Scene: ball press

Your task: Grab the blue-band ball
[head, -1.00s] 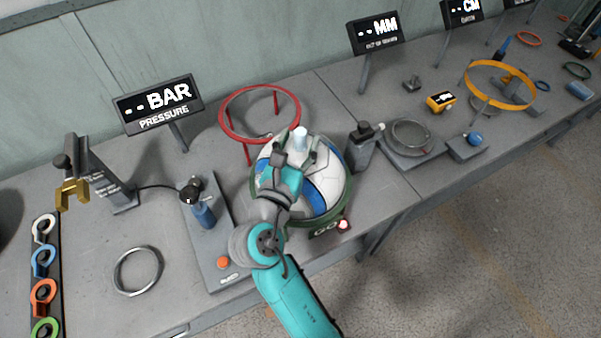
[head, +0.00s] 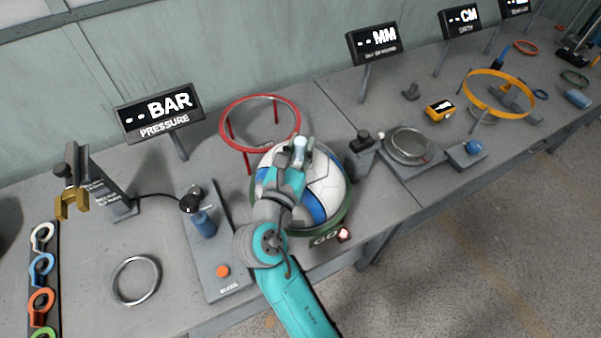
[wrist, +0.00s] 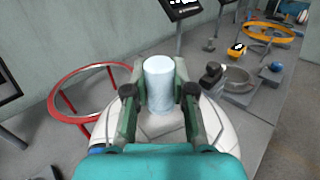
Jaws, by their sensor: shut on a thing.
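The blue-band ball (head: 335,187) is white with blue patches. It sits in a green ring (head: 346,212) near the table's front edge, beside a plate marked GO (head: 326,238). A pale, short cylinder (wrist: 158,85) stands up from the top of the ball. My gripper (head: 299,152) is over the ball, with its fingers on both sides of this cylinder. In the wrist view my gripper (wrist: 160,92) is shut on the cylinder. My arm hides the ball's left front part.
A red ring stand (head: 225,131) is close behind the ball. A dark bottle-like block (head: 362,155) and a round-dish scale (head: 410,143) stand to the right. A pump with a blue cylinder (head: 204,222) is to the left. A loose metal ring (head: 136,280) lies front left.

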